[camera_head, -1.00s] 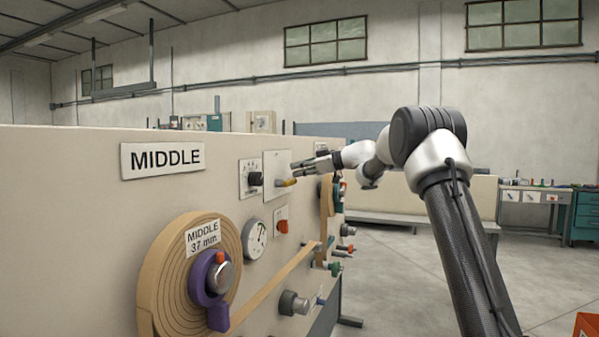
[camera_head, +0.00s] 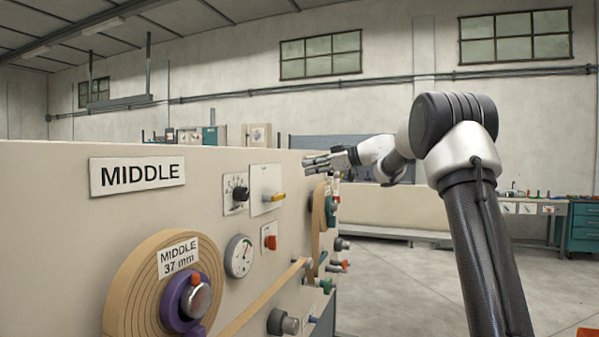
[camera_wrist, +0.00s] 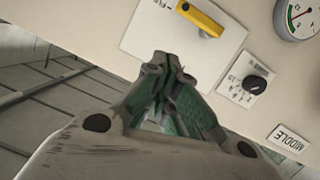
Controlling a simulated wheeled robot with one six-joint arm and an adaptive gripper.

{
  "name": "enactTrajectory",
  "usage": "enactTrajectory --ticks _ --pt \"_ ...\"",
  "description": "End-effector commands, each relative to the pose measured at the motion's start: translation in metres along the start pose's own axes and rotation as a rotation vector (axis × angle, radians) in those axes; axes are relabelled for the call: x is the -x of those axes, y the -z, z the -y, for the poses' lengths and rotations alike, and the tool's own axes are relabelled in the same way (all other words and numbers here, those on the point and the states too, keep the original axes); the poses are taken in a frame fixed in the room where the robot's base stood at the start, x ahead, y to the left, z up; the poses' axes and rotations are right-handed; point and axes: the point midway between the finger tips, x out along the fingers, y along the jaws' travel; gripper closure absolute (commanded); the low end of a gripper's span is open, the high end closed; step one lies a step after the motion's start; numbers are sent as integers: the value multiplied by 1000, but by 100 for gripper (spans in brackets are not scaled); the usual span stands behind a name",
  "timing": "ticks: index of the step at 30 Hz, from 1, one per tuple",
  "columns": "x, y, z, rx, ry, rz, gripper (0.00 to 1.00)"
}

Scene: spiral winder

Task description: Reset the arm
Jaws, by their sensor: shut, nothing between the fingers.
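My gripper (camera_head: 318,161) is held out to the left at the end of my arm, near the upper edge of the beige machine panel (camera_head: 60,230). In the wrist view my gripper (camera_wrist: 163,62) has its fingers together, with nothing between them. A yellow lever (camera_head: 276,197) on a white plate (camera_head: 262,180) is below and to the left of the gripper in the head view. The lever also shows in the wrist view (camera_wrist: 200,18), beyond the fingertips and apart from them.
A black knob (camera_head: 240,193), a gauge (camera_head: 239,256) and a red switch (camera_head: 270,242) are on the panel. A tan tape roll (camera_head: 130,285) with a purple hub sits at lower left. The floor (camera_head: 390,280) right of the machine is clear.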

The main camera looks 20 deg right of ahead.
Motion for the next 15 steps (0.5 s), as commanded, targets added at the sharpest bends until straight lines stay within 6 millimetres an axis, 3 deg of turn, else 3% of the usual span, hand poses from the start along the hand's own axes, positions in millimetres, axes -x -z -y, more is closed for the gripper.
enactTrajectory --ticks 5,15 --pt "13 0 -1 0 -1 0 100" --pt "14 0 -1 0 0 0 100"
